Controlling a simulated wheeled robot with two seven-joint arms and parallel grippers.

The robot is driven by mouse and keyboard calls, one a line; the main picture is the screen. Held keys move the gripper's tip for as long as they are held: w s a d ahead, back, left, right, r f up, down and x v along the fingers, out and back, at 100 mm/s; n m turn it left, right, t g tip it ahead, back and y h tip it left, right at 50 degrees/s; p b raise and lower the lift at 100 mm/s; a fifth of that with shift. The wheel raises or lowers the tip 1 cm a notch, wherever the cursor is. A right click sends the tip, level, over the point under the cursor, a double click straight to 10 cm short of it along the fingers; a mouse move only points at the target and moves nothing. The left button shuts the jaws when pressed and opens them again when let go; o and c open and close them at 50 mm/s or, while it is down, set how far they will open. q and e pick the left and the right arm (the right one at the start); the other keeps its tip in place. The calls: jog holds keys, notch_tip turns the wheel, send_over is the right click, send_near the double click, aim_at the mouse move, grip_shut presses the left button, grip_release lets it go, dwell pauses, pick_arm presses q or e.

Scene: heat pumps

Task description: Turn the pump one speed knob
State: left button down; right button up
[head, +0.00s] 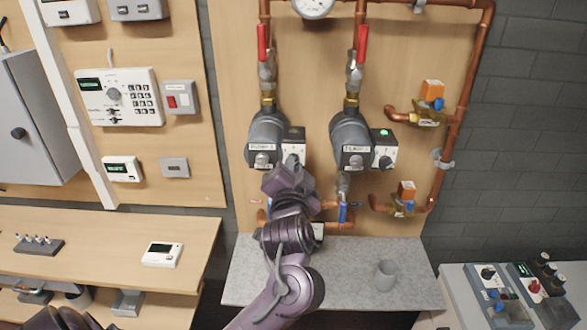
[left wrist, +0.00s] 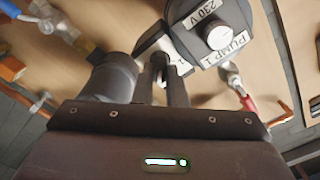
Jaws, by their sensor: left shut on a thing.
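Pump one (head: 264,132) is the left of two dark grey pumps on the wooden board, with a label reading PUMP 1; its body also shows in the left wrist view (left wrist: 238,14). Its white control box (head: 294,137) sits on its right side. My left gripper (head: 290,166) reaches up from below to the front of this box. In the left wrist view its two fingers (left wrist: 168,68) meet the box face and are shut on the speed knob, which they mostly hide. My right gripper is not in view.
Pump two (head: 350,138), with a lit green display on its box, stands close to the right. Copper pipes, red-handled valves (head: 262,42) and blue-handled valves surround the pumps.

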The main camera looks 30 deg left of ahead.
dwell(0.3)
pick_arm(q)
jog(key=n+b, duration=0.1)
jog(key=n, duration=0.7)
jog(key=shift+n, duration=0.3)
jog(key=shift+a, duration=0.1)
dwell(0.5)
jog(key=c, duration=1.5)
grip_release()
jog(key=shift+o, duration=0.2)
